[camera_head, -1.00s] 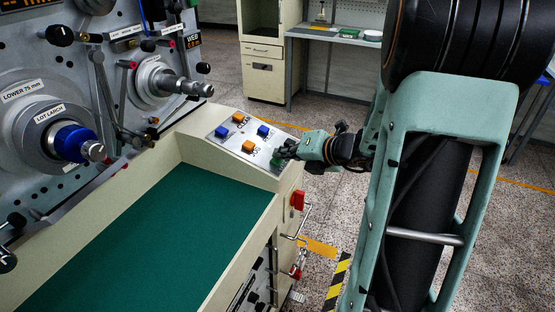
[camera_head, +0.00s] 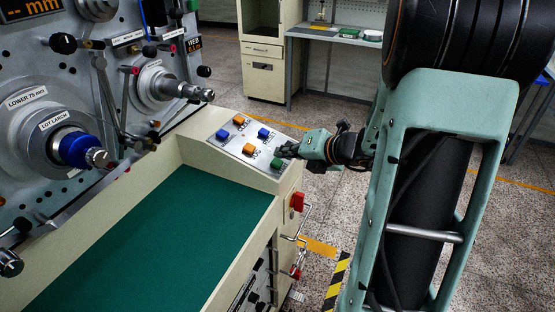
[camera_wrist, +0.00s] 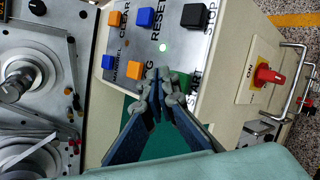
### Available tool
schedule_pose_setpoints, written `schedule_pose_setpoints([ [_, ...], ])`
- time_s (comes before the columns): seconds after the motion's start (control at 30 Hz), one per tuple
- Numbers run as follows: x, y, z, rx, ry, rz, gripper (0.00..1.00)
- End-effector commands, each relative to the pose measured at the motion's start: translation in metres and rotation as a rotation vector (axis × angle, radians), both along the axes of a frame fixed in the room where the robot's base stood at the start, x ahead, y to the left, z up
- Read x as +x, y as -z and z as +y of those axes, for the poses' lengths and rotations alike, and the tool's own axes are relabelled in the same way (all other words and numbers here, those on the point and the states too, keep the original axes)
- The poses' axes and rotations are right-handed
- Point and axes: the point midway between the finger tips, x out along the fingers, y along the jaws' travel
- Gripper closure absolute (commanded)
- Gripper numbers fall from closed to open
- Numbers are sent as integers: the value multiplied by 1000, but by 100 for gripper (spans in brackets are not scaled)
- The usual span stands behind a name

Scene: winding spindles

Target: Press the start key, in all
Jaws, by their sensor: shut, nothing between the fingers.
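The green start key (camera_head: 277,163) is on the sloped key panel (camera_head: 228,146) at the end of the cream bench, at the panel's lower right corner. My gripper (camera_head: 286,151) is shut and empty, just above and to the right of that key in the head view. It appears apart from the key, though the exact gap is unclear.
Close by are orange (camera_head: 248,149) and blue (camera_head: 263,132) keys and a black STOP key (camera_wrist: 194,15). A red switch (camera_head: 297,201) and metal handles are on the bench's end. Winding spindles (camera_head: 80,150) stand at left. The green mat (camera_head: 150,240) is clear.

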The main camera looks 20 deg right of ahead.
Motion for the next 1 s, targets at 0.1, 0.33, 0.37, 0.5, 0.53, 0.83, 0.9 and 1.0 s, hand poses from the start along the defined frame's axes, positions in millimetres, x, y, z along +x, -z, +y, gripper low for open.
schedule_pose_setpoints([
  [0.1, 0, 1, 0, 0, 0, 0, 100],
  [0.33, -1, -12, -2, 0, 1, -1, 100],
  [0.37, -2, -15, -2, 0, 1, -1, 100],
  [0.5, -5, -29, -5, -1, 1, 1, 100],
  [0.53, -5, -32, -5, -1, 1, 1, 100],
  [0.83, -9, -50, -9, -1, -1, 0, 100],
  [0.9, -9, -48, -9, -1, -1, 0, 100],
  [1.0, -9, -48, -9, -1, -1, 0, 100],
])
